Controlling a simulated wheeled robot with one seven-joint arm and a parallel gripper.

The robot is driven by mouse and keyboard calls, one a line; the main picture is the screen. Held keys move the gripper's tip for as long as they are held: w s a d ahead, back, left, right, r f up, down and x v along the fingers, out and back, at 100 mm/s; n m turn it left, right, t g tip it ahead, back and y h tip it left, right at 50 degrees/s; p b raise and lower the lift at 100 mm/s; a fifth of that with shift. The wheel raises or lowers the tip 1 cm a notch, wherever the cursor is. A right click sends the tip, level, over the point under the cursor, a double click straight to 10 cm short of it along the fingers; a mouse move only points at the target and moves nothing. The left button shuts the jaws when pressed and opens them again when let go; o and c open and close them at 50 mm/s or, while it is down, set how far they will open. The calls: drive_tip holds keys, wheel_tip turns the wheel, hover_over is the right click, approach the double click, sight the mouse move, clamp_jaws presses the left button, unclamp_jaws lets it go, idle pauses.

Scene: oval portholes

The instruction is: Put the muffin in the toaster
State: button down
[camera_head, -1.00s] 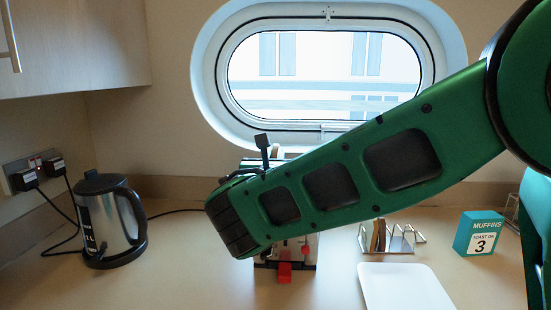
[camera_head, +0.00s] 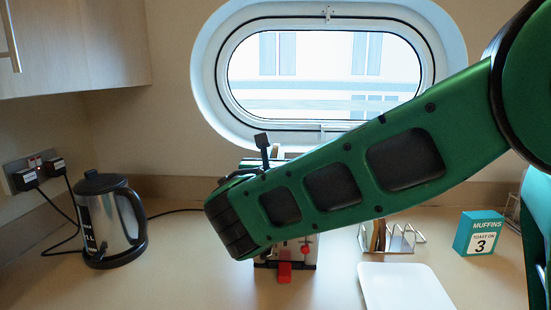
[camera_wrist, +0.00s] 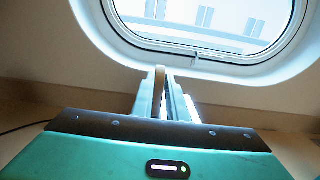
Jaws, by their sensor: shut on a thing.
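The toaster (camera_head: 306,248) stands on the counter under the window, with a red lever (camera_head: 285,272) low on its front. My arm covers most of the toaster, so its slots are hidden. In the wrist view my gripper (camera_wrist: 165,84) is shut on the muffin (camera_wrist: 159,82), which shows only as a thin tan edge between the fingers. My gripper is behind my arm in the head view, near the toaster. How far the muffin is from the slots cannot be told.
A kettle (camera_head: 110,222) stands at the left. A wire rack (camera_head: 402,240) with a slice in it, a white plate (camera_head: 405,287) and a teal muffins box (camera_head: 478,233) reading "toast on 3" are at the right. The counter between kettle and toaster is mostly clear.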

drive_tip(key=shift+f, duration=0.15)
wheel_tip(320, 180, down, 8)
idle(2.1)
drive_tip(key=c, duration=1.7)
unclamp_jaws()
drive_tip(key=shift+o, duration=0.2)
drive_tip(key=shift+r, duration=3.6)
drive_tip(key=shift+d, duration=0.1)
